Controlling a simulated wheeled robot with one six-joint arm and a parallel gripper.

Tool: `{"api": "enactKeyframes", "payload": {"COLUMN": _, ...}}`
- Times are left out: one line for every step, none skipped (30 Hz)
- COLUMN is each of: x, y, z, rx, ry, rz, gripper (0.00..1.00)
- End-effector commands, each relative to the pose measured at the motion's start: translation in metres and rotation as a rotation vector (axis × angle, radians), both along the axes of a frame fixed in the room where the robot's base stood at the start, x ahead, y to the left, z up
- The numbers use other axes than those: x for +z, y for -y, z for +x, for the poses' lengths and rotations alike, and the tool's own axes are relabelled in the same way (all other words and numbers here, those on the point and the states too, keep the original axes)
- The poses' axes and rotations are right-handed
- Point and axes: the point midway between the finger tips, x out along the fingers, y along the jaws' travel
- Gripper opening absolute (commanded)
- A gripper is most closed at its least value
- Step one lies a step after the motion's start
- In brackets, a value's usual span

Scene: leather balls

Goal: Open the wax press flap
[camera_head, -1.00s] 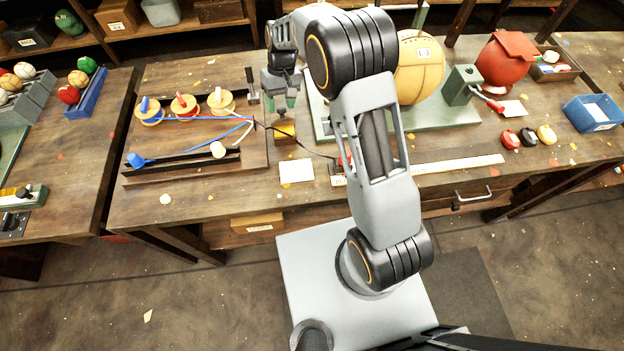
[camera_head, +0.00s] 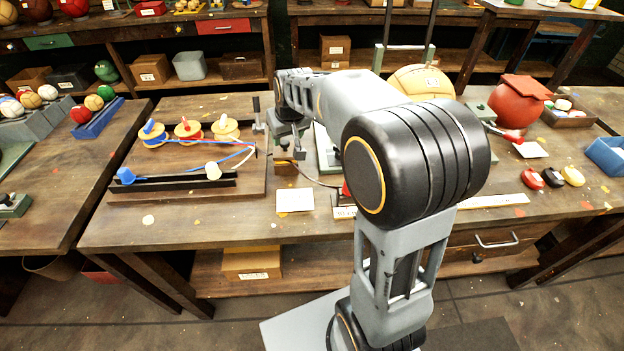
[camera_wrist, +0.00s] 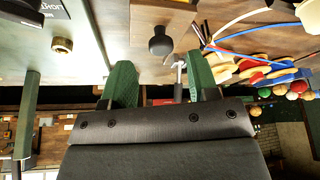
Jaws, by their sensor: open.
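My gripper (camera_head: 288,150) hangs over the small wooden block (camera_head: 286,168) near the middle of the bench and hides much of its top. In the wrist view its two green fingers (camera_wrist: 163,80) stand apart with nothing held between them. A pale wooden panel with a dark round knob (camera_wrist: 160,42) shows just beyond the fingertips, apart from them; it may be the wax press flap, but I cannot tell surely. A small metal hammer-like piece (camera_wrist: 180,68) shows near the right finger.
Left of the gripper is a thread board (camera_head: 200,185) with several spools and blue strands. A large tan ball (camera_head: 420,82) and a red ball (camera_head: 517,102) stand to the right. A white card (camera_head: 295,201) lies in front of the block.

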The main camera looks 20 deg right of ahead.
Motion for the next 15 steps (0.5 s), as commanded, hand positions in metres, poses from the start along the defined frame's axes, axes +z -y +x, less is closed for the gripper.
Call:
{"api": "enactKeyframes", "payload": {"x": 0.010, "y": 0.000, "z": -0.003, "rx": 0.000, "ry": 0.003, "rz": 0.000, "gripper": 0.55}}
{"api": "enactKeyframes", "payload": {"x": 0.015, "y": 0.000, "z": -0.005, "rx": 0.001, "ry": 0.004, "rz": 0.000, "gripper": 0.55}}
{"api": "enactKeyframes", "payload": {"x": 0.021, "y": 0.000, "z": -0.008, "rx": 0.001, "ry": 0.002, "rz": 0.000, "gripper": 0.55}}
{"api": "enactKeyframes", "payload": {"x": 0.027, "y": 0.000, "z": -0.010, "rx": 0.001, "ry": 0.003, "rz": 0.000, "gripper": 0.55}}
{"api": "enactKeyframes", "payload": {"x": 0.032, "y": 0.000, "z": -0.013, "rx": 0.002, "ry": 0.003, "rz": 0.000, "gripper": 0.55}}
{"api": "enactKeyframes", "payload": {"x": 0.040, "y": 0.000, "z": -0.016, "rx": 0.002, "ry": 0.003, "rz": 0.000, "gripper": 0.55}}
{"api": "enactKeyframes", "payload": {"x": 0.046, "y": 0.000, "z": -0.018, "rx": 0.002, "ry": 0.003, "rz": 0.000, "gripper": 0.55}}
{"api": "enactKeyframes", "payload": {"x": 0.052, "y": 0.000, "z": -0.020, "rx": 0.002, "ry": 0.004, "rz": 0.000, "gripper": 0.55}}
{"api": "enactKeyframes", "payload": {"x": 0.059, "y": 0.001, "z": -0.024, "rx": 0.002, "ry": 0.003, "rz": 0.000, "gripper": 0.55}}
{"api": "enactKeyframes", "payload": {"x": 0.065, "y": 0.001, "z": -0.026, "rx": 0.002, "ry": 0.003, "rz": 0.000, "gripper": 0.55}}
{"api": "enactKeyframes", "payload": {"x": 0.071, "y": 0.001, "z": -0.029, "rx": 0.002, "ry": 0.002, "rz": 0.000, "gripper": 0.55}}
{"api": "enactKeyframes", "payload": {"x": 0.079, "y": 0.001, "z": -0.032, "rx": 0.002, "ry": 0.002, "rz": 0.000, "gripper": 0.55}}
{"api": "enactKeyframes", "payload": {"x": 0.085, "y": 0.001, "z": -0.034, "rx": 0.002, "ry": 0.003, "rz": 0.000, "gripper": 0.55}}
{"api": "enactKeyframes", "payload": {"x": 0.091, "y": 0.002, "z": -0.037, "rx": 0.002, "ry": 0.002, "rz": 0.000, "gripper": 0.55}}
{"api": "enactKeyframes", "payload": {"x": 0.098, "y": 0.002, "z": -0.040, "rx": 0.002, "ry": 0.002, "rz": 0.000, "gripper": 0.55}}
